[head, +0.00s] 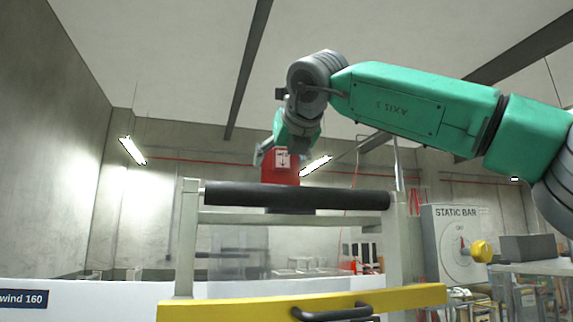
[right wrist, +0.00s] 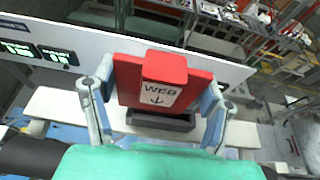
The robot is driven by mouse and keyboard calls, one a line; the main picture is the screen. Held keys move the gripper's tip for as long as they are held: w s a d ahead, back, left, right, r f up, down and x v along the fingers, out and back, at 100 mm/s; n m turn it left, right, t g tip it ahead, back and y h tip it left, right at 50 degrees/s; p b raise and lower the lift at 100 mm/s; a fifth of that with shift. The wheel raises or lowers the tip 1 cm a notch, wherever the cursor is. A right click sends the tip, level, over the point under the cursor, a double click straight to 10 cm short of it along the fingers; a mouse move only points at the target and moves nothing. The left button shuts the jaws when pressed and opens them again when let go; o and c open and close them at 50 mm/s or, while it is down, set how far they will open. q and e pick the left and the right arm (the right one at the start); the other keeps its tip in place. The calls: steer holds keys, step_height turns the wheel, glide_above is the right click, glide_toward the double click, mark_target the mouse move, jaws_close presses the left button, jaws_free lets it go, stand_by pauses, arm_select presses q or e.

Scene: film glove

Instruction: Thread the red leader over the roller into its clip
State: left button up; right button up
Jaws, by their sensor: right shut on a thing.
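The red leader (head: 281,170) is a red block with a white label and a down arrow; the label reads WEB in the right wrist view (right wrist: 174,72). My right gripper (head: 283,148) is shut on it, with a finger (right wrist: 93,112) on either side in the right wrist view. The leader shows above the black roller (head: 300,196), and its lower part is hidden behind the roller. A dark grey holder, likely the clip (right wrist: 160,119), shows just below the leader in the right wrist view. I cannot tell whether they touch. My left gripper is not in view.
Pale frame posts (head: 187,235) bear the roller at both ends. A yellow front bar (head: 240,308) with a black handle (head: 332,313) crosses below. A grey STATIC BAR box (head: 452,240) with a yellow knob (head: 482,251) stands at the right. The space left of the frame is free.

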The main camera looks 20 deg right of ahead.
steer(key=shift+a, duration=0.35)
steer(key=shift+d+f, duration=0.3)
steer(key=shift+d, duration=0.6)
steer(key=shift+d+f+b, duration=0.4)
steer(key=shift+d+b, duration=0.15)
steer(key=shift+a, duration=0.25)
steer(key=shift+a+r, duration=0.1)
steer(key=shift+a, duration=0.15)
steer(key=shift+a+r, duration=0.1)
steer(key=shift+c, duration=1)
steer(key=shift+r+p, duration=0.2)
steer(key=shift+p, duration=0.3)
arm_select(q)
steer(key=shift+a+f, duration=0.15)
arm_select(e)
steer(key=shift+a, duration=0.5)
steer(key=shift+d, duration=0.1)
